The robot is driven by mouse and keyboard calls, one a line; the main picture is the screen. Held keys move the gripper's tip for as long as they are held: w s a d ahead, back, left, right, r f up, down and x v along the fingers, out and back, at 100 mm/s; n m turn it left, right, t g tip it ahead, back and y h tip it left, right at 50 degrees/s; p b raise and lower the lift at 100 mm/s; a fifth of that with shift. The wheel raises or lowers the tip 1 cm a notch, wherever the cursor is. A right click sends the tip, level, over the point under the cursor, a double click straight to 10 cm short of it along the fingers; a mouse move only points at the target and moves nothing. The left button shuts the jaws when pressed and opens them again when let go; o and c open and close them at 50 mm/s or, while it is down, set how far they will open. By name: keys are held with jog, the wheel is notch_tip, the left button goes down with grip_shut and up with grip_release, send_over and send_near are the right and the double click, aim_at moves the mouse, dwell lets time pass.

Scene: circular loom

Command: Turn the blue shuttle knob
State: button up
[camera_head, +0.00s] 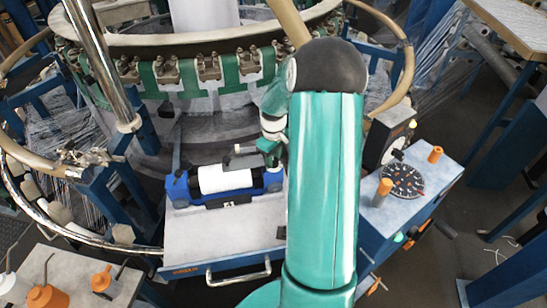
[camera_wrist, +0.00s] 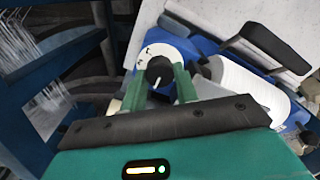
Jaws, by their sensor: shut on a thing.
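The blue shuttle (camera_head: 178,190) lies on a light panel in the head view, with a white spool (camera_head: 225,178) across its middle. In the wrist view, its end carries a dark round knob (camera_wrist: 158,70) with a white pointer line, set on a white dial (camera_wrist: 150,52) with black marks. The pointer slants toward the bottom of the picture. My gripper (camera_wrist: 160,80) has one green finger on each side of the knob and is shut on it. In the head view, my gripper (camera_head: 270,146) is at the shuttle's right end, and my arm hides the knob.
A drawer-like front with a metal handle (camera_head: 238,272) is below the shuttle. A control box (camera_head: 425,185) with orange knobs and a black dial stands right. The loom ring (camera_head: 170,75) curves behind. A black handle (camera_wrist: 265,45) arches beside the spool in the wrist view.

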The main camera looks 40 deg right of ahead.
jog(key=n, duration=0.4)
jog(key=shift+r, duration=0.1)
dwell(0.4)
jog(key=o, duration=0.7)
notch_tip(320, 180, up, 14)
dwell(0.4)
